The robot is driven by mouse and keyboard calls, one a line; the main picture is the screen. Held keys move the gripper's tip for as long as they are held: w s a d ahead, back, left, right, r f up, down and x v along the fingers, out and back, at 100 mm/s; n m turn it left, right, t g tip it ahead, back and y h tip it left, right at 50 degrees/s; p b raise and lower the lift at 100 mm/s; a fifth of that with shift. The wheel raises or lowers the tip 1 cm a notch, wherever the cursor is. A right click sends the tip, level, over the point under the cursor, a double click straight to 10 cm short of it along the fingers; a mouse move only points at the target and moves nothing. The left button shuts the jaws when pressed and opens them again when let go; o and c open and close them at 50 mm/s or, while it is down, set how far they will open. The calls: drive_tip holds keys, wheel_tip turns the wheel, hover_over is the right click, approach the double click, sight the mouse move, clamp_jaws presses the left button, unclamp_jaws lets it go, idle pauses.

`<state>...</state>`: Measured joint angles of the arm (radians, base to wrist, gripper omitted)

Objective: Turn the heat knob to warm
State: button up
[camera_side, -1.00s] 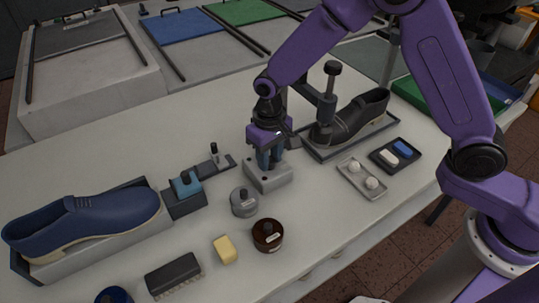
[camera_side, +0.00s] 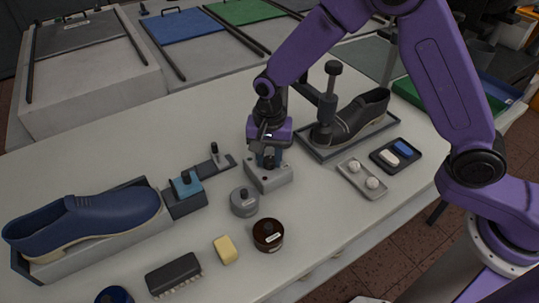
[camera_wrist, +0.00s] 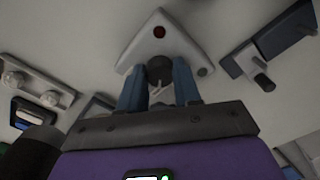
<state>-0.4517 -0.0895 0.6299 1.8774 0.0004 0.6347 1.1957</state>
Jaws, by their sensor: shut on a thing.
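The heat knob (camera_wrist: 160,68) is a dark round knob on a small pale grey control box (camera_side: 269,180) in the middle of the table. In the wrist view the box (camera_wrist: 150,38) shows a red lamp at its far end. My gripper (camera_side: 267,158) points down over the box, and its blue fingers (camera_wrist: 159,84) are shut on the knob, one on each side. The fingers cover much of the knob, and I cannot read which setting it points to.
A blue shoe (camera_side: 85,220) on a last is at left. A grey tin (camera_side: 244,202), a brown jar (camera_side: 268,236), a yellow block (camera_side: 225,249) and a brush (camera_side: 173,274) lie in front.

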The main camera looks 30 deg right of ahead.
sight(269, 160)
drive_tip(key=shift+m, duration=0.5)
idle(0.3)
drive_tip(key=o, duration=1.1)
drive_tip(key=shift+c, duration=0.2)
drive_tip(key=shift+r, duration=0.1)
wheel_tip(269, 160, up, 17)
drive_tip(key=shift+r, duration=0.15)
